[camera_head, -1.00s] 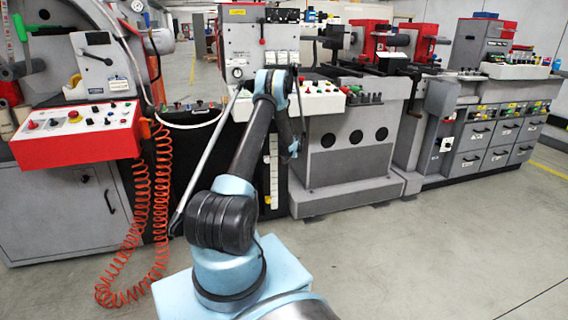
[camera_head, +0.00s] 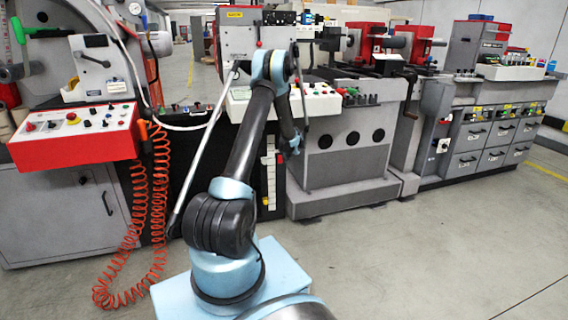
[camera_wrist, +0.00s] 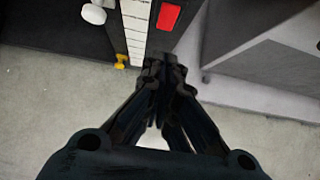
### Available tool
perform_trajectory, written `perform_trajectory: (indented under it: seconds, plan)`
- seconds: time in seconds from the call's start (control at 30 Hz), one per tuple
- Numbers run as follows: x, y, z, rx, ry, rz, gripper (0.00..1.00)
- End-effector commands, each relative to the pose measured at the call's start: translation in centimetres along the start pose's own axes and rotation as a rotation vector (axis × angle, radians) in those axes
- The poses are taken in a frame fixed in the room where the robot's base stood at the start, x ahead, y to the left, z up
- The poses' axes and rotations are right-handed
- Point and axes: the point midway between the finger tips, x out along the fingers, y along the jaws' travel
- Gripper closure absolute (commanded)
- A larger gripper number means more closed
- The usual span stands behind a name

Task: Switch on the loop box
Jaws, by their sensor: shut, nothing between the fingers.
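The loop box seems to be the dark upright panel (camera_head: 189,185) in the middle of the machine line in the head view; its label cannot be read. In the wrist view a red switch (camera_wrist: 168,17) sits beside a white graduated strip (camera_wrist: 135,25) on it. The strip also shows in the head view (camera_head: 271,180). My gripper (camera_wrist: 164,62) is shut and empty, with its fingertips just below the red switch in the wrist picture. I cannot tell whether they touch the panel. In the head view my gripper (camera_head: 291,147) is small and dark beside the strip.
A yellow knob (camera_wrist: 122,60) and a white knob (camera_wrist: 94,13) lie left of the fingertips. A grey cabinet (camera_wrist: 265,60) stands to the right. In the head view a red control console (camera_head: 75,140) with an orange coiled hose (camera_head: 137,240) is at the left. The floor in front is clear.

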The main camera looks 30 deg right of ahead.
Motion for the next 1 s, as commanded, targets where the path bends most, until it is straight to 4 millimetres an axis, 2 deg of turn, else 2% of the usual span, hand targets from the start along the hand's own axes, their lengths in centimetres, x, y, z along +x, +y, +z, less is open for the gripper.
perform_trajectory:
  seconds: [0.1,0.3,1.0]
  plan:
    - [-1.4,0.0,0.1,0.0,0.0,0.0,1.0]
    - [-2.6,0.0,0.1,0.0,0.0,0.0,1.0]
    - [-2.8,0.0,0.2,-0.001,0.0,0.0,1.0]
